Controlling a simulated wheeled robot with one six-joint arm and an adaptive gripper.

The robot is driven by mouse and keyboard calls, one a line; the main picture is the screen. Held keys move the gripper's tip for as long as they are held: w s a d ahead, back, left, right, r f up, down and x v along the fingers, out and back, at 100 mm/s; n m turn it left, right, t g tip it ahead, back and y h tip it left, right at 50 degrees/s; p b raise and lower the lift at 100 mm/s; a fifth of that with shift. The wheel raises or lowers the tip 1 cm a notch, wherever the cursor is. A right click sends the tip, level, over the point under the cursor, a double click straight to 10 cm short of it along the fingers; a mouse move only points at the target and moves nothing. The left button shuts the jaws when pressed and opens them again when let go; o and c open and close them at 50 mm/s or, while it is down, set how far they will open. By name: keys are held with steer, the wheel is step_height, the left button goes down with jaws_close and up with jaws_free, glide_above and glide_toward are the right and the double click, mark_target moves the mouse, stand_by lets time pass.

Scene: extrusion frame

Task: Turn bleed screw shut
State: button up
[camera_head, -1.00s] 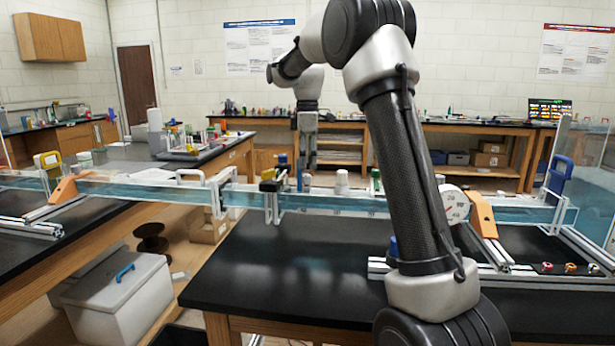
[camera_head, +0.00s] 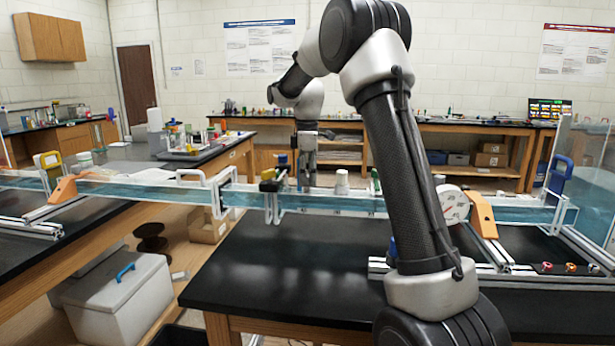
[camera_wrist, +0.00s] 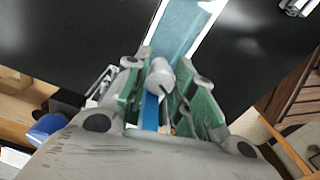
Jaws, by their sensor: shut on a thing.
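A pale grey rounded knob (camera_wrist: 160,76), which I take for the bleed screw, stands over the long blue water channel (camera_wrist: 188,32) in the wrist view. My gripper (camera_wrist: 170,72) is closed in on it, with a green-padded finger on each side. The pads hide part of the knob, and its thread and seat cannot be seen. In the head view, my gripper (camera_head: 305,180) points down at the clear channel (camera_head: 330,202), just right of a white clamp frame. The knob cannot be picked out between the fingers there.
A white capped piece (camera_head: 342,182) stands on the channel right of my gripper. Yellow-and-dark fittings (camera_head: 270,184) are close on its left. A round dial gauge (camera_head: 453,204) and orange bracket (camera_head: 483,215) are farther right. The black bench top (camera_head: 290,265) is mostly clear.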

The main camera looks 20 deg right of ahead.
steer(key=shift+m, duration=0.4)
steer(key=m, duration=0.5)
steer(key=shift+m, duration=0.3)
steer(key=m, duration=0.5)
steer(key=shift+m, duration=0.4)
steer(key=o, duration=1)
steer(key=shift+o, duration=0.2)
